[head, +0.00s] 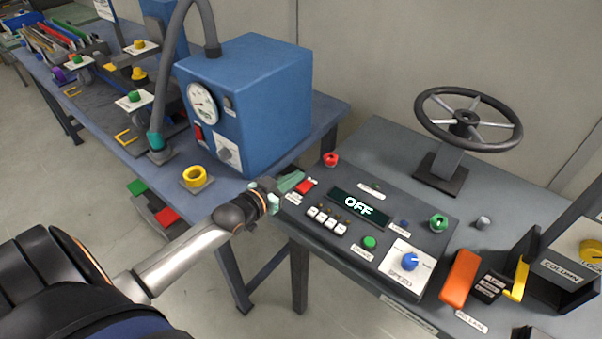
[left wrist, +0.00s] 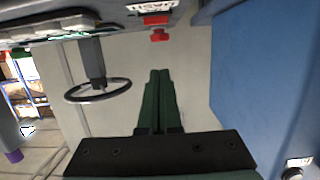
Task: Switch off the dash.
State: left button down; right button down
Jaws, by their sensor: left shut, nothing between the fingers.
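The dash (head: 447,232) is a dark sloped panel on the grey bench in the head view. Its display (head: 359,206) reads "OFF" in lit letters. A red switch (head: 306,187) sits at its left end above a small white label. The switch also shows at the top of the left wrist view (left wrist: 156,20). My left gripper (head: 292,180) has green fingers pressed together and empty. Its tips are close beside the red switch; I cannot tell if they touch. The shut fingers also show in the left wrist view (left wrist: 159,74). My right gripper is not in view.
A blue box (head: 255,105) with a gauge and hose stands close behind my left gripper. A red knob (head: 330,159) is at the dash's back corner. A steering wheel (head: 468,120) stands behind the dash. An orange lever (head: 460,277) and a yellow lever (head: 518,279) are at right.

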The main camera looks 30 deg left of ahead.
pick_arm(q)
jog(key=shift+r+v, duration=0.2)
jog(key=shift+v, duration=1.3)
jog(key=shift+r+v, duration=0.2)
jog(key=shift+v, duration=1.25)
jog(key=s+d+f+m+g+h, duration=0.1)
jog(key=s+d+f+g, duration=0.5)
jog(key=s+d+f, duration=1.1)
jog(key=shift+d+f, duration=0.25)
jog(key=shift+d, duration=0.4)
jog(key=shift+s, duration=0.1)
